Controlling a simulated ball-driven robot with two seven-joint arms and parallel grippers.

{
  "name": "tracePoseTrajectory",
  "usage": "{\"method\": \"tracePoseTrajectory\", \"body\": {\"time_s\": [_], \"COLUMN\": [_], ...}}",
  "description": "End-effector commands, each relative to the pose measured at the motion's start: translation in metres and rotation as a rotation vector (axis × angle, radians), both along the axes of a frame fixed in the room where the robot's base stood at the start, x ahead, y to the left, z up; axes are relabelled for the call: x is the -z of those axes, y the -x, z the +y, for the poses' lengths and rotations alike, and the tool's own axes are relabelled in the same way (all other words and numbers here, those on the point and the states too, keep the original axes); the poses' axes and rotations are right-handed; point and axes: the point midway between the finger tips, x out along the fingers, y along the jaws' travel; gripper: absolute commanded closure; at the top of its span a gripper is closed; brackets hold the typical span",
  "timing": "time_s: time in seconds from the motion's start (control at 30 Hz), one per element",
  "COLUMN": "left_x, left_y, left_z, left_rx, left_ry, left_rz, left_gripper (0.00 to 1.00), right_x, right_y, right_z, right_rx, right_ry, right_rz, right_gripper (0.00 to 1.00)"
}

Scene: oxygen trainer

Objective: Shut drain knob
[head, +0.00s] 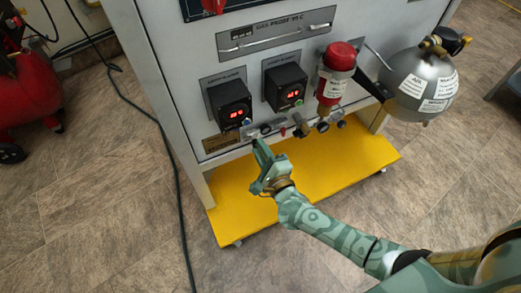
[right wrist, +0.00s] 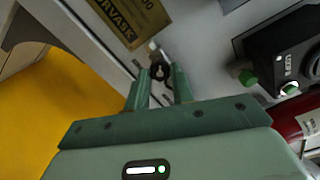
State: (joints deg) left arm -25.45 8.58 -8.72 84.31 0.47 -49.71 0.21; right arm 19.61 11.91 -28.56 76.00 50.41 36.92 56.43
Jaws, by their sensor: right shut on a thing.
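My right gripper (head: 262,148) reaches up to the underside of the panel's front, at the left end of a row of small fittings. In the right wrist view its two fingers (right wrist: 160,84) are shut on a small dark knob (right wrist: 159,72), which sits between the fingertips below a pale metal stem. I take this for the drain knob. In the head view the gripper largely hides it. My left gripper is not in view.
Two black display boxes (head: 229,104) and (head: 285,87) are on the white cabinet (head: 172,72) above the gripper. A red-topped cylinder (head: 336,72) and a grey tank (head: 420,84) stand out to the right. A yellow base shelf (head: 330,178) lies below. A dark cable (head: 172,160) crosses the floor.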

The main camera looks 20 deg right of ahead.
Motion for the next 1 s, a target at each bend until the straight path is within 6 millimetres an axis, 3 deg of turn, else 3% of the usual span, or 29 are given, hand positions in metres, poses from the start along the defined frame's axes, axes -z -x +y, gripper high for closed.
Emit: {"method": "tracePoseTrajectory", "body": {"time_s": [0.37, 1.0], "left_x": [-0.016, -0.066], "left_y": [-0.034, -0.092], "left_z": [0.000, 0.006], "left_rx": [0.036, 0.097], "left_ry": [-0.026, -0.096], "left_rz": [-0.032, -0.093], "left_gripper": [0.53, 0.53], "right_x": [0.005, 0.005], "right_y": [0.002, 0.002], "right_z": [0.000, 0.000], "right_rx": [-0.001, 0.001], "right_ry": [-0.353, -0.852], "right_rz": [0.019, 0.037], "right_gripper": [0.99, 0.99]}}
